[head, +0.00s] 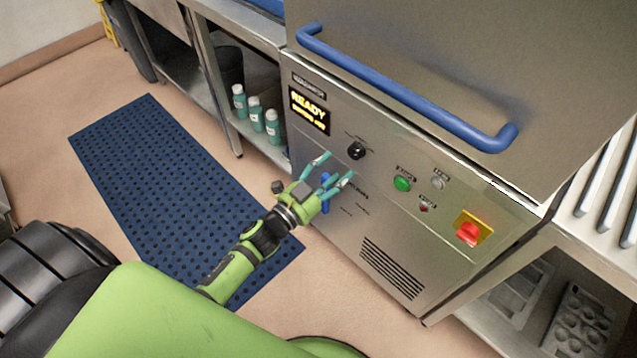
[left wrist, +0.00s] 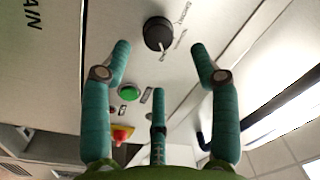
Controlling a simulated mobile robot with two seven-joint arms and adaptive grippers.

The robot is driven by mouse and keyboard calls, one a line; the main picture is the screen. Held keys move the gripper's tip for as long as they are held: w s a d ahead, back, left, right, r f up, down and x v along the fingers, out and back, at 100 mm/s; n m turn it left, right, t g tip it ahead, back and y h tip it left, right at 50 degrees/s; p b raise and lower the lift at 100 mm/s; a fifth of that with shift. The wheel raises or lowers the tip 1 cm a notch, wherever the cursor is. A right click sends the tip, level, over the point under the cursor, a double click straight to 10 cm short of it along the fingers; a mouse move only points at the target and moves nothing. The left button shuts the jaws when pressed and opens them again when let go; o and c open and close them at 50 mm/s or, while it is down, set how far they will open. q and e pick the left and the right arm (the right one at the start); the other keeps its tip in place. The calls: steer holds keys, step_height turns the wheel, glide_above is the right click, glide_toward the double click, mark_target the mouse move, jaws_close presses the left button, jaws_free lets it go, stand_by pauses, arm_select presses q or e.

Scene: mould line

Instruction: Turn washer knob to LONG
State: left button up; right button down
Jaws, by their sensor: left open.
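The washer (head: 480,190) is a steel cabinet with a control panel. Its black round knob (head: 356,151) sits on the panel right of the display, with small labels around it too small to read. In the left wrist view the knob (left wrist: 158,34) is ahead, beyond the fingertips, with a pale pointer mark on its lower edge. My left gripper (head: 337,168) is open, its teal fingers just below and left of the knob, apparently apart from it. The fingers also show spread in the left wrist view (left wrist: 160,62), empty. My right gripper is out of view.
A blue handle (head: 325,192) lies close behind my left fingers, near lettering. A green button (head: 402,184) and red emergency stop (head: 468,233) are to the right. The display (head: 309,111) reads READY. A long blue door bar (head: 405,95) runs above. Bottles (head: 256,114) stand on the left shelf.

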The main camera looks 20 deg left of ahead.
arm_select(q)
steer(key=v, duration=0.5)
steer(key=shift+s, duration=0.35)
steer(key=s+a+f+n+g+y+p, duration=0.1)
steer(key=s+a+f+n+g+y, duration=0.2)
steer(key=f, duration=0.8)
steer(key=s+f+n+g+y+p, duration=0.15)
steer(key=s+f+n+g, duration=0.35)
steer(key=f, duration=0.6)
steer(key=s+f+g+p, duration=0.1)
steer(key=s+f+g, duration=0.3)
steer(key=s, duration=1)
steer(key=s+f+n+g+y+p, duration=0.1)
steer(key=s+f+g, duration=0.3)
steer(key=s+f, duration=0.7)
steer(key=s, duration=0.3)
steer(key=shift+s+g, duration=0.3)
steer(key=shift+s, duration=0.05)
